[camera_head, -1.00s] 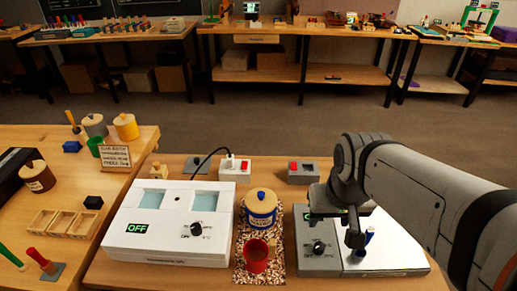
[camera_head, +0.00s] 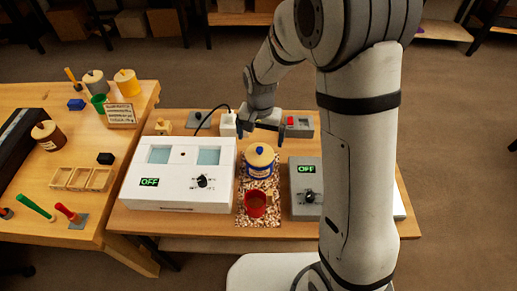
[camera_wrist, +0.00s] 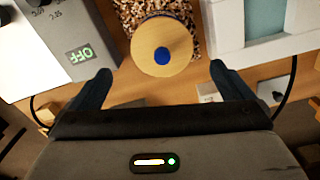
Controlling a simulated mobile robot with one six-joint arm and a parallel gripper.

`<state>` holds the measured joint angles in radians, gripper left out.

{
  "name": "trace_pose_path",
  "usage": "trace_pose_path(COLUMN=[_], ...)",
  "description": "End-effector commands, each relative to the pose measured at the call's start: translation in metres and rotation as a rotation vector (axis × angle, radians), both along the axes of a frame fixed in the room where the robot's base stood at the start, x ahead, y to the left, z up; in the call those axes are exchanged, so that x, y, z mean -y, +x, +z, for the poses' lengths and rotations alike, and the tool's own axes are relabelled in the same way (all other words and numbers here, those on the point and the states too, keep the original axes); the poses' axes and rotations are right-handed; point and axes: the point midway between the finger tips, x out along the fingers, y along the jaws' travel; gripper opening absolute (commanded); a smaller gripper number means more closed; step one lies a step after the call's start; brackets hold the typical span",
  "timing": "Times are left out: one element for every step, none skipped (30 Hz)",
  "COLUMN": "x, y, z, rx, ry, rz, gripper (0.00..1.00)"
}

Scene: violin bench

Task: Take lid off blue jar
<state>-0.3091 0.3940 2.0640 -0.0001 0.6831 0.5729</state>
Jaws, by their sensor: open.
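The blue jar (camera_head: 259,171) stands upright on a speckled mat (camera_head: 243,212) between a white device and a grey device. Its round wooden lid (camera_head: 260,155) with a blue knob sits on top. In the wrist view the lid (camera_wrist: 160,60) shows from above, just beyond my fingertips and centred between them. My gripper (camera_head: 261,133) is open and empty, above and behind the jar in the head view. Its two dark fingers (camera_wrist: 160,82) are spread wide and apart from the lid.
A red cup (camera_head: 255,204) stands on the mat in front of the jar. The white device (camera_head: 180,175) is left, the grey device (camera_head: 304,175) right, both showing OFF. A switch box (camera_head: 299,125) is behind. A left table (camera_head: 60,115) holds more jars.

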Motion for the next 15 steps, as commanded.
trace_pose_path(x=[0.000, 0.000, 0.000, 0.000, 0.000, 0.000, 0.000, 0.000, -0.001, -0.001, -0.001, -0.001, -0.001, -0.001, -0.001], y=[-0.001, -0.001, 0.000, 0.000, 0.000, 0.001, 0.001, 0.002, 0.003, 0.004, 0.005, 0.006, 0.006, 0.006, 0.006], z=[-0.006, -0.010, -0.014, -0.016, -0.019, -0.022, -0.024, -0.027, -0.032, -0.036, -0.040, -0.044, -0.048, -0.053, -0.058], rx=[-0.005, -0.005, -0.003, -0.003, -0.003, -0.002, -0.003, -0.003, -0.004, -0.005, -0.006, -0.004, -0.006, -0.005, -0.004], ry=[-0.002, -0.002, -0.001, -0.001, -0.001, -0.001, -0.001, -0.001, -0.001, -0.002, -0.002, -0.001, -0.002, -0.002, -0.001], rz=[0.000, 0.000, 0.000, 0.001, 0.001, 0.001, 0.001, 0.001, 0.001, 0.002, 0.002, 0.002, 0.002, 0.002, 0.002], gripper=[1.00, 1.00, 1.00, 1.00, 1.00, 1.00, 1.00, 1.00, 1.00, 1.00, 1.00, 1.00, 1.00, 1.00, 1.00])
